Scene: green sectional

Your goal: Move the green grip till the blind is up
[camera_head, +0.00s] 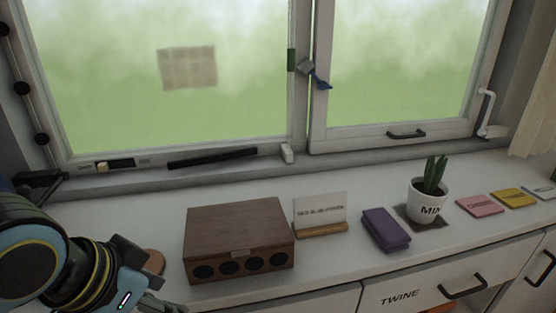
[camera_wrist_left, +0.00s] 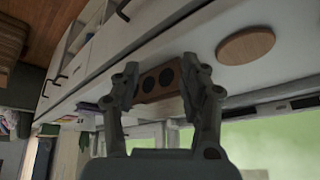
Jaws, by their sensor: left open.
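A dark green block (camera_head: 291,60), which may be the green grip, sits on the upright frame between the two window panes. I cannot make out a blind; both panes show green outdoors. A beaded cord (camera_head: 22,88) hangs at the far left of the window. My left gripper (camera_head: 160,303) is low at the left, partly cut off by the picture edge, beside the wooden box and well away from the green block. The wrist view shows the left gripper (camera_wrist_left: 160,72) open, with the box (camera_wrist_left: 160,85) seen beyond its fingers and nothing held. My right gripper is out of view.
On the white counter (camera_head: 350,268) stand the brown box (camera_head: 238,240), a card in a wooden stand (camera_head: 320,228), a purple case (camera_head: 385,229) and a potted plant (camera_head: 428,205). A round wooden disc (camera_wrist_left: 246,46) lies near the box. A small slider (camera_head: 115,164) is on the sill.

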